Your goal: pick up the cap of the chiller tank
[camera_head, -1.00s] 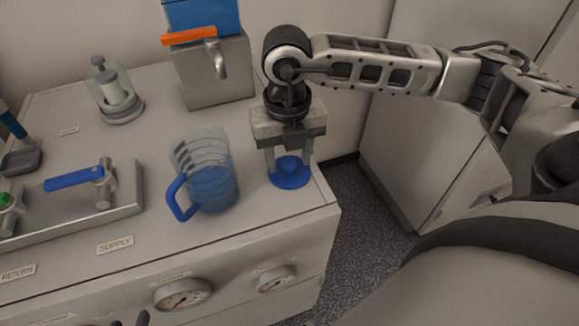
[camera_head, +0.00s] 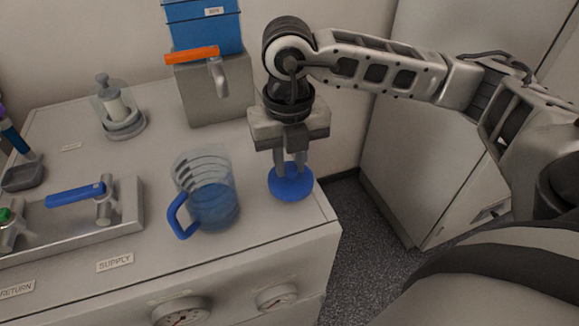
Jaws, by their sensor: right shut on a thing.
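The round blue cap (camera_head: 291,184) is at the right end of the cabinet top, near its right edge. My right gripper (camera_head: 290,168) points straight down over the cap from above. Its two fingers are close together, shut on the middle of the cap. The fingers hide part of the cap's centre. I cannot tell whether the cap touches the surface or is slightly above it. My left gripper is not in view.
A clear jug (camera_head: 209,198) with blue liquid and a blue handle stands just left of the cap. Behind are a grey box with a spout (camera_head: 213,92) and a glass-like vessel (camera_head: 119,112). A valve panel (camera_head: 75,233) lies at left. Gauges (camera_head: 277,297) are on the front.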

